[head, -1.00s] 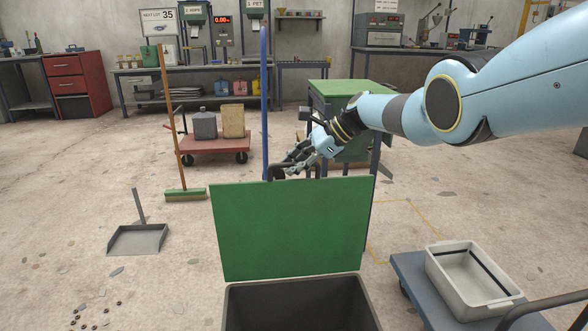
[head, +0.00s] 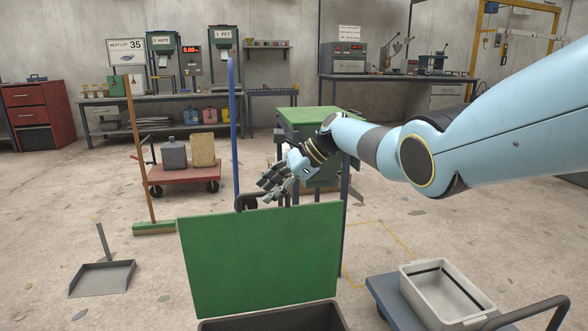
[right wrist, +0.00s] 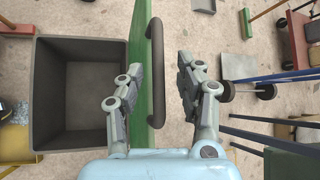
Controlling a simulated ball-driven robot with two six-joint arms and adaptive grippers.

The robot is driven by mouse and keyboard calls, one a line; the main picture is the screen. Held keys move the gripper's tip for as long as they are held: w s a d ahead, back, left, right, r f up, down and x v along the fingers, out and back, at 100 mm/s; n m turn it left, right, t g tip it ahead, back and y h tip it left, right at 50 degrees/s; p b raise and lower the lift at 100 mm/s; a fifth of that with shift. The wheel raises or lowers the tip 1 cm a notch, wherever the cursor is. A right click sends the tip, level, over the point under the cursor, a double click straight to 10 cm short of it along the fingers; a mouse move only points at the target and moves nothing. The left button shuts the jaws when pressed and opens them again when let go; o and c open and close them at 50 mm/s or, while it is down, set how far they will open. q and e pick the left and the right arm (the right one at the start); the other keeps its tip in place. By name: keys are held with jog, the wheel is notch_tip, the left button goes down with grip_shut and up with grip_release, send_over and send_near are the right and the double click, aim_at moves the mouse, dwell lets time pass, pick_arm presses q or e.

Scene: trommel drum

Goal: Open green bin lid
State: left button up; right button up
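The green lid (head: 260,258) stands upright at the back of a dark grey bin, whose rim (head: 270,318) shows at the bottom of the head view. In the right wrist view the bin's open inside (right wrist: 90,95) is at left and the lid (right wrist: 141,50) shows as a narrow green strip. The lid's dark handle (right wrist: 156,85) lies between the spread fingers of my right gripper (right wrist: 160,65), with gaps on both sides. In the head view this gripper (head: 268,187) is just above the lid's top edge. My left gripper is out of view.
A blue cart with a grey tote (head: 447,292) stands right of the bin. A broom (head: 153,228) and dustpan (head: 102,277) are at left. A green-topped table (head: 313,115) and red cart (head: 180,172) stand behind. Floor between the bin and dustpan is clear.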

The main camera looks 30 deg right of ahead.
jog(key=v, duration=0.9)
jog(key=shift+d+r, duration=0.2)
jog(key=shift+r, duration=0.1)
jog(key=shift+s, duration=0.1)
